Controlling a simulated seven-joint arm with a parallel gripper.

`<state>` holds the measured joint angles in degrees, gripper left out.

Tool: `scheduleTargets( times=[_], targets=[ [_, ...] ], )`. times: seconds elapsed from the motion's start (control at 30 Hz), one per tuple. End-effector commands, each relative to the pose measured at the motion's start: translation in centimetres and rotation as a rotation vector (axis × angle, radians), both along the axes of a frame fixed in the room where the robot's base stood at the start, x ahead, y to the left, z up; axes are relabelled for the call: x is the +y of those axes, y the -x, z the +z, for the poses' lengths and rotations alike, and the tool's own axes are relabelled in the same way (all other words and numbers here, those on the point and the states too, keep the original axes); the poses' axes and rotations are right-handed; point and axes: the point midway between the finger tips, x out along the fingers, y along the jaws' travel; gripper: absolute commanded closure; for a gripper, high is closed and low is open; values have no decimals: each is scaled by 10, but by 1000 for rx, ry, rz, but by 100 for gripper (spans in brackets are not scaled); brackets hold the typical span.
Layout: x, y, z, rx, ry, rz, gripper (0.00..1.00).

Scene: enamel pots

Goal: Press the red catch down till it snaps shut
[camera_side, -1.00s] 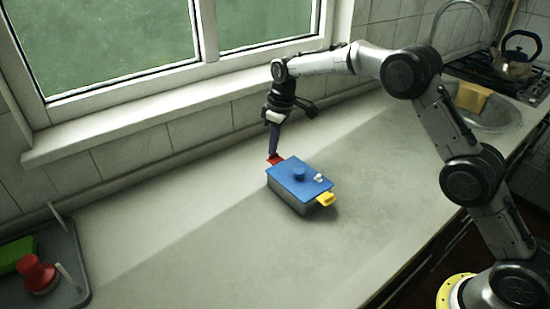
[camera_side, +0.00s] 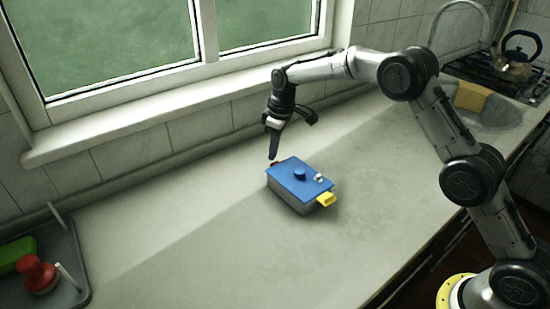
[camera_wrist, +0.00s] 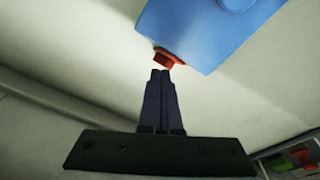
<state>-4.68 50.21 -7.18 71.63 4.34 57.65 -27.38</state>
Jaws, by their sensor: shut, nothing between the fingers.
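A grey box-shaped pot (camera_side: 288,201) with a blue lid (camera_side: 299,178) stands on the counter. The red catch (camera_side: 275,163) is at the lid's far left end, and little of it shows in the side view. In the wrist view the red catch (camera_wrist: 166,58) looks short and close against the edge of the blue lid (camera_wrist: 208,28). My gripper (camera_side: 273,157) is shut and empty, pointing down just beside the catch. In the wrist view my fingertips (camera_wrist: 160,73) are right by the catch; I cannot tell whether they touch it.
A yellow tab (camera_side: 326,199) sticks out at the lid's near right end. A grey tray (camera_side: 70,262) with a green block and a red object stands at the lower left. The window wall runs behind. The counter around the pot is clear.

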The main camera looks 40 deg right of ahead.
Motion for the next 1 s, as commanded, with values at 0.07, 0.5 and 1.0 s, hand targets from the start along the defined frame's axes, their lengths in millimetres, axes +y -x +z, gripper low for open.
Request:
scheduleTargets(
  times=[0.07, 0.5, 1.0],
  targets=[
    [0, 0, 0, 0, 0, 0, 100],
    [0, -1, 10, -3, -1, 0, 100],
    [0, -1, 47, -4, 0, 0, 100]
  ],
)
